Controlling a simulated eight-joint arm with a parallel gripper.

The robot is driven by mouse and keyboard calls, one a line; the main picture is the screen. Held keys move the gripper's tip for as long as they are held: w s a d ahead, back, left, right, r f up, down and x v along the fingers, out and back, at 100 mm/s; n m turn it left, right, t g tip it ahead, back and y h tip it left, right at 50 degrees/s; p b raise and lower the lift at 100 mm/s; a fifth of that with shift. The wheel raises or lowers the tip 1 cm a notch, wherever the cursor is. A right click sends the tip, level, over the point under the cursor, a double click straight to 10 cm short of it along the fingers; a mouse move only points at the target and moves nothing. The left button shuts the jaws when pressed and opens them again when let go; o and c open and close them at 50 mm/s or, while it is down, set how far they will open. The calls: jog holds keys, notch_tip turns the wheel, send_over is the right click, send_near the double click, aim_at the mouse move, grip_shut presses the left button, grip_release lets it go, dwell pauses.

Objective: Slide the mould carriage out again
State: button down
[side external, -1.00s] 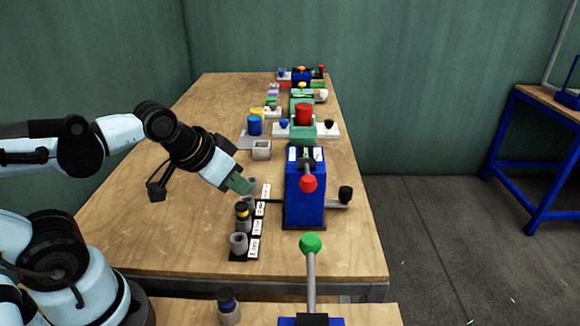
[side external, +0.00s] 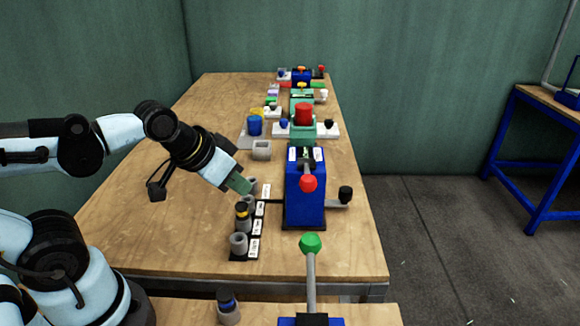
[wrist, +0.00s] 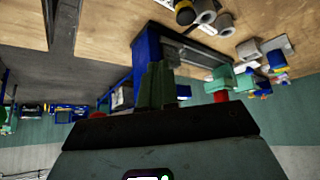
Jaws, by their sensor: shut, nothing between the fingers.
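The nearer blue press (side external: 304,190) stands at the right side of the bench, with a red knob (side external: 308,183) in front. A grey piece with a black knob (side external: 345,193) sticks out at its right side, and a thin dark bar runs out at its left. I cannot tell which part is the mould carriage. My gripper (side external: 243,186), with green fingers, is shut and empty, left of the press and apart from it, above a row of small cups. In the wrist view my gripper (wrist: 156,83) overlaps the blue press (wrist: 147,52), and the fingertips hide part of it.
Grey cups (side external: 239,242) and a black-and-yellow one (side external: 243,215) stand beside white labels (side external: 254,248). A green press with a red cylinder (side external: 304,113) and a blue cup (side external: 255,124) stand farther back. A green-knobbed lever (side external: 311,243) rises in front. The bench's left part is clear.

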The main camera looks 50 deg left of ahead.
jog(key=c, duration=1.7)
grip_release()
jog(key=o, duration=0.3)
jog(key=shift+w+r, duration=0.25)
jog(key=o, duration=0.6)
jog(key=shift+g, duration=0.7)
jog(key=w+r, duration=0.4)
jog(key=shift+w+d, duration=0.1)
jog(key=shift+d, duration=0.3)
jog(key=shift+o, duration=0.2)
jog(key=shift+g, duration=0.9)
jog(key=w+r, duration=0.1)
jog(key=w, duration=0.1)
jog(key=w+d+r, duration=0.1)
jog(key=w, duration=0.2)
jog(key=w+r, duration=0.1)
jog(key=w, duration=0.2)
jog(key=shift+d+r, duration=0.1)
jog(key=shift+d, duration=0.2)
jog(key=w+d+g, duration=0.2)
jog(key=w, duration=0.5)
jog(key=g, duration=0.2)
send_over(346, 189)
notch_tip(346, 189, down, 6)
notch_tip(346, 189, down, 11)
jog(key=shift+f, duration=0.1)
jog(key=shift+c, duration=0.2)
